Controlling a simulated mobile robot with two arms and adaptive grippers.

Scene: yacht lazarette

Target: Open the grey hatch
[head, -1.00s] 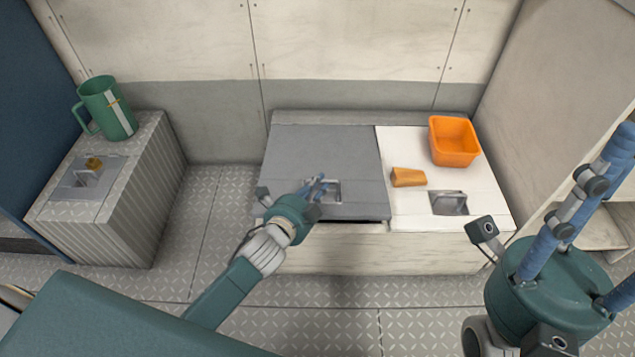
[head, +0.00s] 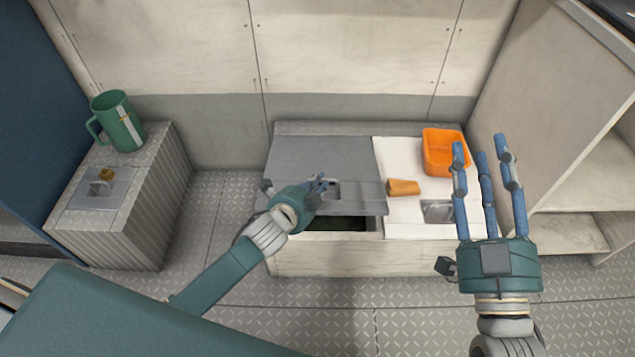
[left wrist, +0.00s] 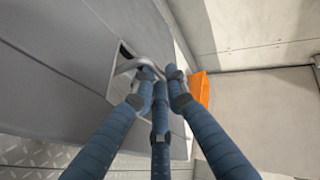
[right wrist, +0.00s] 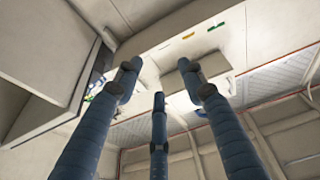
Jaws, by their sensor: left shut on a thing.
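The grey hatch (head: 320,160) is the left lid on the low locker, hinged at the back. Its front edge is raised a little, and a dark opening shows under it. My left gripper (head: 326,184) is at the hatch's recessed metal handle. In the left wrist view the fingers (left wrist: 158,78) are closed around the curved handle (left wrist: 138,64). My right gripper (head: 488,150) is held up in front of the locker's right side, fingers spread and empty. In the right wrist view its fingers (right wrist: 155,80) are apart with nothing between them.
The white lid (head: 405,215) beside the hatch is shut and carries an orange bin (head: 443,168) and a tan block (head: 403,188). A green mug (head: 122,125) and a small brass-coloured item (head: 106,174) stand on the left locker. Open shelves (head: 570,232) are at right.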

